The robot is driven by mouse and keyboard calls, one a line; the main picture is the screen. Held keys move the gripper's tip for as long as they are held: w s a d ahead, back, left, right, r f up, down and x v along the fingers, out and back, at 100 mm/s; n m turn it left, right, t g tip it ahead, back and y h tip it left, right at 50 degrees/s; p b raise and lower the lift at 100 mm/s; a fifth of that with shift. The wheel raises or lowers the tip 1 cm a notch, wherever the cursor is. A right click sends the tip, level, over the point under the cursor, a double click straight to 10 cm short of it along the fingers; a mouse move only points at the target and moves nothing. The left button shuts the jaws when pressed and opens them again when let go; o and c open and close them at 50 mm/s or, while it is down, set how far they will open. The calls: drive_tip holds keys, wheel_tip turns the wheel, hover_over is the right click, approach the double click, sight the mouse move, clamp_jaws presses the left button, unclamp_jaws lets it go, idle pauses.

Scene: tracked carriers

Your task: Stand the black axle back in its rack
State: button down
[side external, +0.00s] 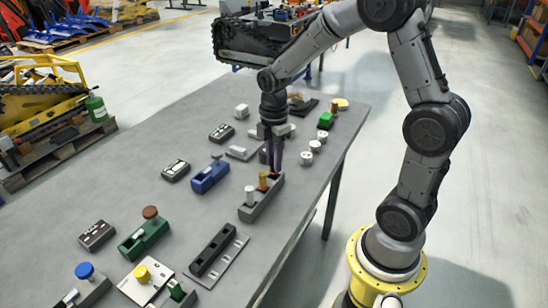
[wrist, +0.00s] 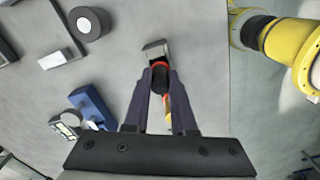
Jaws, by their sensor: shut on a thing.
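My gripper (side external: 273,163) points down over the far end of a grey rack (side external: 264,206). In the wrist view, my gripper (wrist: 161,74) is shut on the black axle (wrist: 159,82), whose dark end sits between the fingertips by a red ring. The grey end of the rack (wrist: 154,48) shows just beyond the fingertips. A white-topped axle (side external: 249,191) and a yellow-topped axle (side external: 263,179) stand in the rack. The fingers hide most of the black axle, and I cannot tell how deep its lower end is in the rack.
A blue block (side external: 210,177) stands left of the rack. A dark slotted holder (side external: 213,250) lies in front. A green block with a brown knob (side external: 144,237) is farther left. Several white pieces (side external: 314,146) and a green piece (side external: 325,121) stand behind, near the table's right edge.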

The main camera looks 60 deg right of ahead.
drive_tip(key=shift+f, duration=0.35)
drive_tip(key=c, duration=0.7)
unclamp_jaws()
drive_tip(key=shift+o, duration=0.5)
drive_tip(key=o, duration=0.4)
drive_tip(key=shift+r, duration=3.5)
